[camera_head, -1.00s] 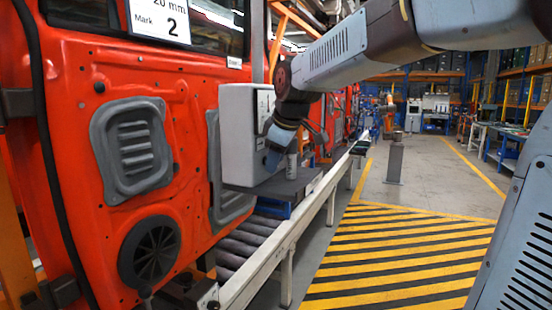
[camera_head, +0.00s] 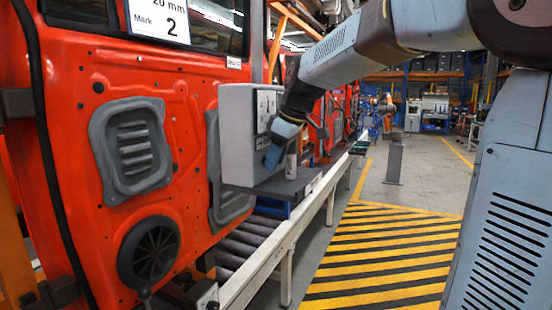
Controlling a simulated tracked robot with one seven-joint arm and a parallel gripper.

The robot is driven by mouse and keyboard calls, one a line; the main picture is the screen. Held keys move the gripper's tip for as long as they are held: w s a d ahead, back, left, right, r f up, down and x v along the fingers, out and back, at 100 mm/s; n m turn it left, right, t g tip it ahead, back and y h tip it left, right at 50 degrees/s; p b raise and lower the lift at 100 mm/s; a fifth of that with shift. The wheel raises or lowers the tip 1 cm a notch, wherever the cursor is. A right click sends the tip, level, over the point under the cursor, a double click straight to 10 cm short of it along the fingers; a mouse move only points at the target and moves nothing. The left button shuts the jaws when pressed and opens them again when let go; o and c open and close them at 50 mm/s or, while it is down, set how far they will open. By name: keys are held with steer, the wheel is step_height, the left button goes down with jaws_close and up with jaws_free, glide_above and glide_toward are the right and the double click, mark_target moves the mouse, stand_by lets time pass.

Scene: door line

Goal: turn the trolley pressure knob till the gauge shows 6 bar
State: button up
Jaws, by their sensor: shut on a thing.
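A light grey box (camera_head: 237,140) stands beside the red door, its side towards me. Its panel face (camera_head: 265,103), with white plates or dials, is seen at a steep slant, and no gauge reading can be made out. My gripper (camera_head: 271,158) reaches down from the right to the lower part of that face. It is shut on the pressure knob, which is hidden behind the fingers.
The red door (camera_head: 184,110), with a "20 mm Mark 2" sign (camera_head: 160,20), fills the left. A roller conveyor (camera_head: 232,255) runs below it, with a pale rail (camera_head: 292,238). Striped floor (camera_head: 385,255) lies open to the right. A grey post (camera_head: 394,162) stands farther back.

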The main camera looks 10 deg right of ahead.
steer(key=o, duration=0.8)
steer(key=v, duration=1.3)
steer(key=shift+d+r, duration=0.15)
steer(key=shift+r, duration=0.15)
steer(key=shift+s, duration=0.1)
